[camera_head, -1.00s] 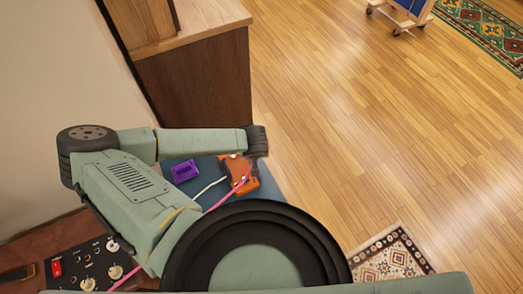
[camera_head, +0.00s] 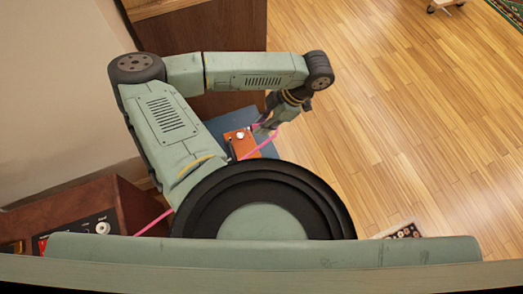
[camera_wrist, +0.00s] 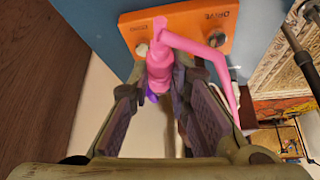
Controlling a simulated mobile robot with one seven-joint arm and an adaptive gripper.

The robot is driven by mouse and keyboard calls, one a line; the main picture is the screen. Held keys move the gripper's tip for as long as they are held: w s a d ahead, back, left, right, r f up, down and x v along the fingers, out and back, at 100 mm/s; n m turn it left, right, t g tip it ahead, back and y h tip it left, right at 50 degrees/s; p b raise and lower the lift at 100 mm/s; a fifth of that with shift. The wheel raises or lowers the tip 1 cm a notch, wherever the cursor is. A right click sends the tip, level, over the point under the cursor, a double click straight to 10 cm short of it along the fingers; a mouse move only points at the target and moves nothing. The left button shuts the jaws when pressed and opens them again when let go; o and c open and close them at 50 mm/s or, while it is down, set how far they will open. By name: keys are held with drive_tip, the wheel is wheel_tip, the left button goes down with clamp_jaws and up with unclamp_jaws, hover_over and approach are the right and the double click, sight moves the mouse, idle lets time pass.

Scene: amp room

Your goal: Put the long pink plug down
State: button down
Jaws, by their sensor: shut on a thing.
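In the wrist view, the long pink plug (camera_wrist: 160,68) is held between the two fingers of my gripper (camera_wrist: 161,88). Its pink cable bends off to the right and down. The plug overlaps the near edge of an orange pedal (camera_wrist: 185,22) marked "DRIVE"; I cannot tell whether they touch. In the head view, my gripper (camera_head: 264,128) points down just right of the orange pedal (camera_head: 243,147). The plug is mostly hidden there, and the pink cable (camera_head: 262,147) crosses in front of the pedal.
The pedal lies on a blue surface (camera_head: 236,120). A dark wooden cabinet (camera_head: 190,30) stands behind my arm. A brown amp (camera_head: 85,205) with knobs is at lower left. A sliver of purple (camera_wrist: 152,97) shows between the fingers. Open wooden floor (camera_head: 410,110) lies to the right.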

drive_tip(key=f, duration=0.2)
drive_tip(key=s+f+n+g, duration=0.1)
drive_tip(key=f, duration=0.2)
drive_tip(key=f+n, duration=0.1)
drive_tip(key=f, duration=0.1)
drive_tip(key=shift+s+f+p, duration=0.2)
drive_tip(key=shift+s+p, duration=0.1)
drive_tip(key=shift+f, duration=0.15)
drive_tip(key=shift+f, duration=0.1)
drive_tip(key=shift+a+f+b, duration=0.1)
drive_tip(key=shift+f+b, duration=0.3)
drive_tip(key=shift+b, duration=0.1)
drive_tip(key=c, duration=1.5)
unclamp_jaws()
drive_tip(key=shift+r, duration=0.15)
